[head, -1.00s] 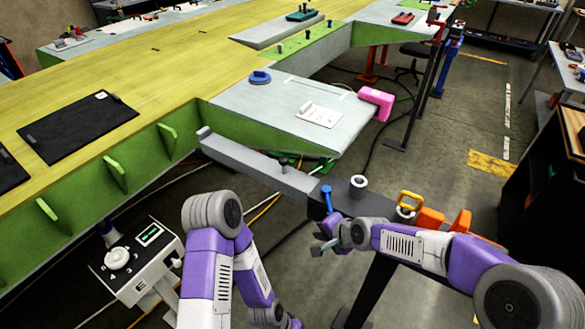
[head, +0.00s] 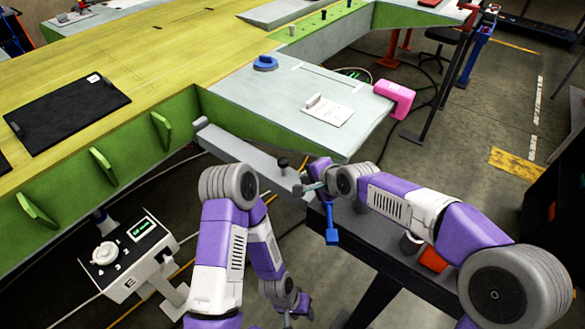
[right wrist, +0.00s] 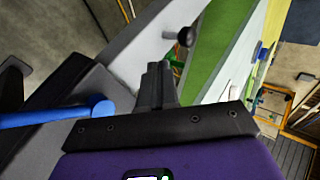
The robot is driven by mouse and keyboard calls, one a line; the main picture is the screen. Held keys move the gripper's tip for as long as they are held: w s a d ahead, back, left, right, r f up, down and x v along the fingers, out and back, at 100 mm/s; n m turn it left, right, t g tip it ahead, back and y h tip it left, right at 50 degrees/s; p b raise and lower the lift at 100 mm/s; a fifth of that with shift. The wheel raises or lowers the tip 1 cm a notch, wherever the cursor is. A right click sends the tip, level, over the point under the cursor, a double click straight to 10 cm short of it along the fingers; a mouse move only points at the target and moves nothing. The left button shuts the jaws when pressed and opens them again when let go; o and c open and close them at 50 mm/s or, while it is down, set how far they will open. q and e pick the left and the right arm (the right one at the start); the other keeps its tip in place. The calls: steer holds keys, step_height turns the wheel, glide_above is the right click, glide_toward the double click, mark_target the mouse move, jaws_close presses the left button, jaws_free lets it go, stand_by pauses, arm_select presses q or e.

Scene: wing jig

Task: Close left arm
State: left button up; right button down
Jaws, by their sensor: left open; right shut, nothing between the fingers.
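The grey jig arm (head: 237,148) runs diagonally beside the green-edged wing panel in the head view. A small black knob (head: 283,163) stands on it. Its lower right end meets a dark beam (head: 370,240). A blue handle (head: 332,237) hangs at that joint; the right wrist view shows it at left (right wrist: 60,115). My right gripper (head: 308,188) is shut and empty just above the joint, beside the blue handle. Its closed fingers (right wrist: 155,85) point toward the grey arm (right wrist: 145,50); contact is unclear. My left gripper (head: 297,312) is open and empty, low, away from the jig arm.
The wing panel (head: 285,100) carries a blue puck (head: 265,63) and a white plate (head: 328,110). A pink block (head: 395,97) sits at its corner. A white control box (head: 125,250) stands at lower left.

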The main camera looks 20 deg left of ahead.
steer(key=x, duration=0.6)
steer(key=shift+w, duration=0.1)
steer(key=shift+w+a+r, duration=0.15)
steer(key=shift+w+a, duration=0.4)
steer(key=shift+a, duration=0.3)
steer(key=shift+w+a, duration=0.4)
steer(key=shift+a, duration=0.25)
